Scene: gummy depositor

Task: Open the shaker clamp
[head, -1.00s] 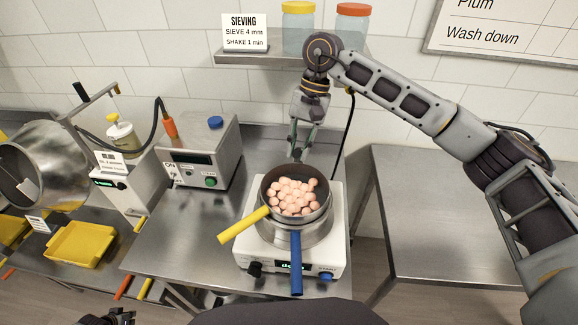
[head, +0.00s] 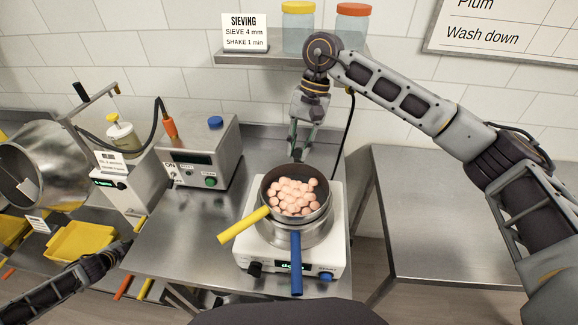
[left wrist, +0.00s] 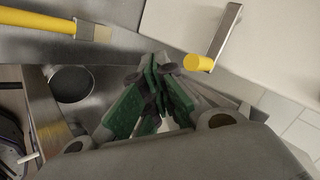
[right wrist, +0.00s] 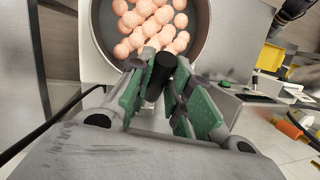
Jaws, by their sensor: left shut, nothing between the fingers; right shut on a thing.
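The shaker (head: 322,240) is a white box with a small green-lit display and knobs on its front. A stack of round metal pans (head: 285,238) sits on it, with a yellow handle (head: 243,226) and a blue handle (head: 296,264) sticking out. I cannot make out the clamp for certain. My right gripper (head: 299,158) is behind the stack, shut on a black handle (right wrist: 164,68) at the pan's rim. My left gripper (left wrist: 157,80) is shut and empty. In the head view its arm (head: 75,280) is at the lower left, left of the shaker.
Pinkish balls (head: 291,196) fill the top pan. A metal control box (head: 200,155) with a green button stands left of the shaker. A metal drum (head: 42,172) and yellow tray (head: 80,241) are farther left. The table at right (head: 440,215) looks clear.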

